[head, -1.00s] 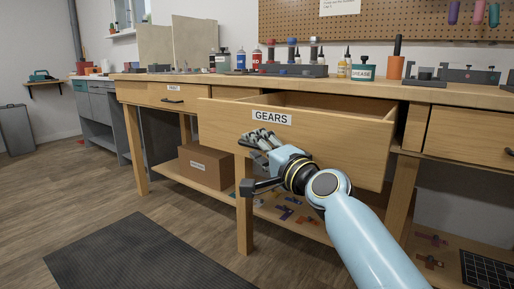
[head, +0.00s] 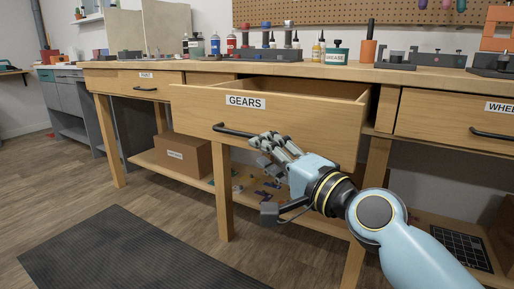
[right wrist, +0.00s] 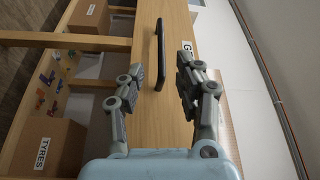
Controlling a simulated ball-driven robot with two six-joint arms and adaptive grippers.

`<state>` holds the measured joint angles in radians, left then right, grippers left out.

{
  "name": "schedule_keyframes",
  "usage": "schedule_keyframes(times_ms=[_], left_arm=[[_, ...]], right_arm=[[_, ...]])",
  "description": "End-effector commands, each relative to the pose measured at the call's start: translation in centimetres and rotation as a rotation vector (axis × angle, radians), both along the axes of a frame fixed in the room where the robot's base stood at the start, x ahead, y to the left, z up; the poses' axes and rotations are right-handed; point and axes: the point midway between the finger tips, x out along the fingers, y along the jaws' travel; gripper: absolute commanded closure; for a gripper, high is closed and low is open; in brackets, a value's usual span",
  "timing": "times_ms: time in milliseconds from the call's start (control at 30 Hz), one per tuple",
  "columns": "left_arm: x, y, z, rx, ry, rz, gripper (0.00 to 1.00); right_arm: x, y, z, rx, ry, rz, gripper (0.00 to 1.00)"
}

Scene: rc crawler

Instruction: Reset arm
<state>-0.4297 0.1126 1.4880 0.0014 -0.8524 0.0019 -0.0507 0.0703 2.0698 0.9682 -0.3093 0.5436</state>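The drawer labelled GEARS (head: 290,128) is pulled open from the workbench, and its inside is partly visible. Its black bar handle (head: 235,131) is in plain view; it also shows in the right wrist view (right wrist: 159,55). My right gripper (head: 266,150) is just right of and below the handle in the head view. In the right wrist view its fingers (right wrist: 161,75) are spread apart on either side of the handle's line, with nothing held. The handle appears ahead of the fingers, with a gap. My left gripper is not in view.
The bench top (head: 200,67) carries bottles, a grease tub (head: 337,54) and racks. A cardboard box (head: 184,155) stands on the lower shelf. A closed drawer (head: 455,115) is at the right. A dark mat (head: 120,250) lies on the open floor at front left.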

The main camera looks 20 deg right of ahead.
Motion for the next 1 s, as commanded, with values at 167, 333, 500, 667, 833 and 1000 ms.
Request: schedule_keyframes(times_ms=[167,333,500,667,833,1000], left_arm=[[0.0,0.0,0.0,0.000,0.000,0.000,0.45],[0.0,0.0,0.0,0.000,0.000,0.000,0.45],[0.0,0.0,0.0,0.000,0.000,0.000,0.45],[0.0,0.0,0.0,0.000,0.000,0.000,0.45],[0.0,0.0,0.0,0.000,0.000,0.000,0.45],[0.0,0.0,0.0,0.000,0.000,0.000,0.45]], right_arm=[[-0.1,0.0,0.0,0.000,0.000,0.000,0.66],[0.0,0.0,0.0,0.000,0.000,0.000,0.66],[-0.4,0.0,-0.6,-0.001,0.013,0.000,0.66],[-2.8,-0.3,-7.1,-0.044,0.145,-0.003,0.66],[-8.3,-1.0,-19.7,-0.292,0.403,0.045,0.66],[-16.8,-2.4,-31.2,-0.603,0.658,0.173,0.66]])
